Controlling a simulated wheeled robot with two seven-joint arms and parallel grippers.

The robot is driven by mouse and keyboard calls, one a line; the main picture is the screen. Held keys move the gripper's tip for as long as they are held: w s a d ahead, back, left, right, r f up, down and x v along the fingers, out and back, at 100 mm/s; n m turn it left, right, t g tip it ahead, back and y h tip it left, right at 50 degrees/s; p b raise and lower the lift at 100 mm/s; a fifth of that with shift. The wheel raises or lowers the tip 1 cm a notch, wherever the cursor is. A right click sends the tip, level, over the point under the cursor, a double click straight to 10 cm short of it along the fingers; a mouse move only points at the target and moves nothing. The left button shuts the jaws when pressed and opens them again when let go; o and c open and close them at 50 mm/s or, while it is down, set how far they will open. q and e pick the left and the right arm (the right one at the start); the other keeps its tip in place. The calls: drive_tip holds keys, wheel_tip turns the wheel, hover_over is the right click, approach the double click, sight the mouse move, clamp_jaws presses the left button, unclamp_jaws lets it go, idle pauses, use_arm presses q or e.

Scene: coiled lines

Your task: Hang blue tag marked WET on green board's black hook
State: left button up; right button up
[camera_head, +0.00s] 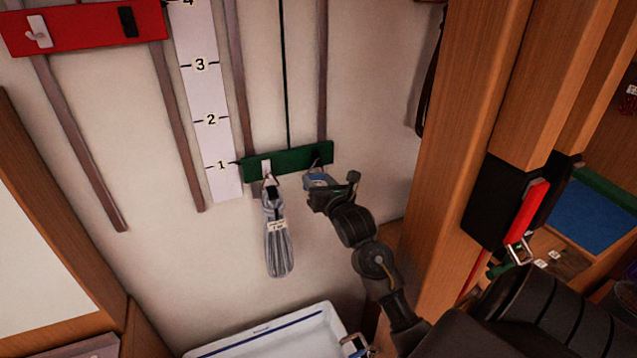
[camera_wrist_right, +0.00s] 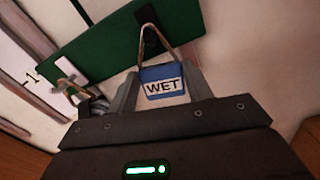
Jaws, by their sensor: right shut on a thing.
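The green board (camera_head: 288,161) hangs on the wall, with a white hook (camera_head: 266,168) at its left and the black hook (camera_head: 316,163) at its right. The board and the black hook (camera_wrist_right: 150,40) also show in the right wrist view. My right gripper (camera_head: 316,190) is just below the black hook. It is shut on the blue tag (camera_wrist_right: 163,82), whose WET label faces the wrist camera. The tag's tan cord loop rises to the black hook; I cannot tell whether it is around the hook or in front of it. My left gripper is not in view.
A numbered white strip (camera_head: 205,110) and a red board (camera_head: 85,25) are at upper left. A white tray (camera_head: 270,340) is below. A wooden post (camera_head: 470,110) stands at right.

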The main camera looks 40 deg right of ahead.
idle(0.3)
drive_tip(key=o, duration=1)
drive_tip(key=shift+s+a+f, duration=0.1)
drive_tip(key=shift+s, duration=0.15)
drive_tip(key=b+v, duration=0.4)
drive_tip(key=v, duration=0.6)
drive_tip(key=shift+s, duration=0.2)
